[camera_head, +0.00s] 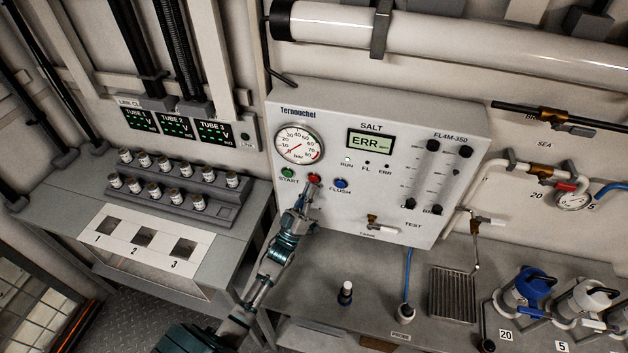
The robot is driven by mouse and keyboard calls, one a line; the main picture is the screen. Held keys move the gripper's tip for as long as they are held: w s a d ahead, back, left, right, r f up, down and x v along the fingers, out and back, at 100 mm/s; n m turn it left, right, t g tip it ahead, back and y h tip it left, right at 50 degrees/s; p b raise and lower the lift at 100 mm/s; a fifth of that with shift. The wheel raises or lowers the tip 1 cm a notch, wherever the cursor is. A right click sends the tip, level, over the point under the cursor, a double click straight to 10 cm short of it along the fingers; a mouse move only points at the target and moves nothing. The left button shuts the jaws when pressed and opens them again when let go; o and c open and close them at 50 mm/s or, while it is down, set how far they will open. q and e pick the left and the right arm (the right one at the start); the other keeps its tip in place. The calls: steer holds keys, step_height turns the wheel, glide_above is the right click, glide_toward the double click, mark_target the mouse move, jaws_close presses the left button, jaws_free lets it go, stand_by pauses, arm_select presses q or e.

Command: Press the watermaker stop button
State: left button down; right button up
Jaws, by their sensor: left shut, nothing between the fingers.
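The watermaker panel (345,115) is a white box on the wall with a round gauge and a green display reading ERR. Its red stop button (314,179) sits between the green START button (288,173) and the blue FLUSH button (341,184). My left gripper (309,188) is shut and empty, its tips at or just below the red button. I cannot tell whether they touch it. The label under the red button is hidden by the gripper. My right gripper is out of view.
A grey counter (300,285) below the panel holds a small dark bottle (346,292), a blue-hosed probe (405,312), a drain grate (453,293) and blue and white housings at right. A bench with several small jars stands at left. A tap (378,224) juts from the panel's lower part.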

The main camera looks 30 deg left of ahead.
arm_select(q)
steer(key=shift+a+f+y, duration=0.1)
steer(key=shift+a+y, duration=0.15)
steer(key=shift+y, duration=0.05)
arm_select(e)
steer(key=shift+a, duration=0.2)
arm_select(q)
steer(key=shift+d, duration=0.15)
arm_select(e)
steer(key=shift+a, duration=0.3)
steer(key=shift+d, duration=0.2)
arm_select(q)
steer(key=shift+w, duration=0.1)
steer(key=shift+w, duration=0.25)
steer(key=shift+w+a+b, duration=0.25)
steer(key=shift+w+b, duration=0.05)
steer(key=shift+w, duration=0.1)
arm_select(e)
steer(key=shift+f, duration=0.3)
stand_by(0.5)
arm_select(q)
steer(key=shift+s, duration=0.1)
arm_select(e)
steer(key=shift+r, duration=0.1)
arm_select(q)
steer(key=shift+s+d+p, duration=0.3)
steer(key=shift+s+p, duration=0.15)
steer(key=shift+s, duration=0.25)
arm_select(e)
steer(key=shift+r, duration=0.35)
